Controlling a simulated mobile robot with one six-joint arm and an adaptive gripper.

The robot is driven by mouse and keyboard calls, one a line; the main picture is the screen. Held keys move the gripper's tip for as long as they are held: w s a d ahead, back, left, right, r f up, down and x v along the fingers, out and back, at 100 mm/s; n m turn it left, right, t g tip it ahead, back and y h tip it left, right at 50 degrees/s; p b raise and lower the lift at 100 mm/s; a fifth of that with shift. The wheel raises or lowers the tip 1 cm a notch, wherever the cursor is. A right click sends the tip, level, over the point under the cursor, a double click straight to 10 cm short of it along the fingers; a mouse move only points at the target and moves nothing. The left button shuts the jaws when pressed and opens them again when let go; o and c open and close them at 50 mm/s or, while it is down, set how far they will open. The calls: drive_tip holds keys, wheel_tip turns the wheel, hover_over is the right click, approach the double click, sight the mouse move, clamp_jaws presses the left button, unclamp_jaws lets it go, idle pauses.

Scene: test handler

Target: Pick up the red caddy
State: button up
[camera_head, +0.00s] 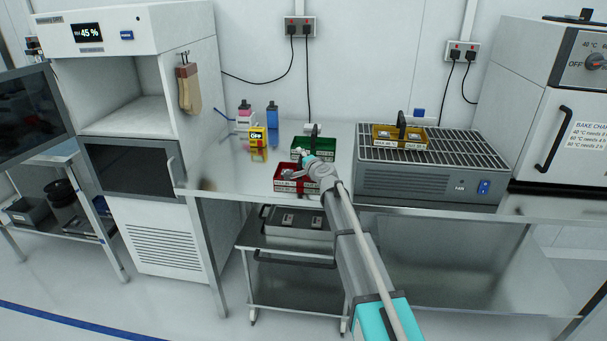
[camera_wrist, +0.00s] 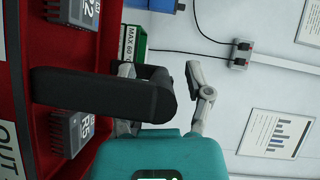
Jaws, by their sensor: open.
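The red caddy (camera_head: 281,171) sits near the front edge of the metal bench, with a white label on its front. My gripper (camera_head: 316,166) is over its right part in the head view and hides some of it. In the wrist view the red caddy (camera_wrist: 15,95) fills the left side, with grey numbered blocks in it. Its black handle (camera_wrist: 95,95) reaches across to my open gripper (camera_wrist: 160,70). The rounded handle end lies in the gap between the fingers and overlaps one finger. I cannot tell whether they touch.
A green caddy (camera_head: 324,145) stands close behind the red one. A yellow caddy (camera_head: 383,142) is on the grated fan unit (camera_head: 430,190) to the right. A small yellow box (camera_head: 258,137) and bottles (camera_head: 244,116) stand behind left. A cart (camera_head: 290,265) is below the bench.

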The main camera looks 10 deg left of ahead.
idle(0.3)
clamp_jaws()
idle(0.3)
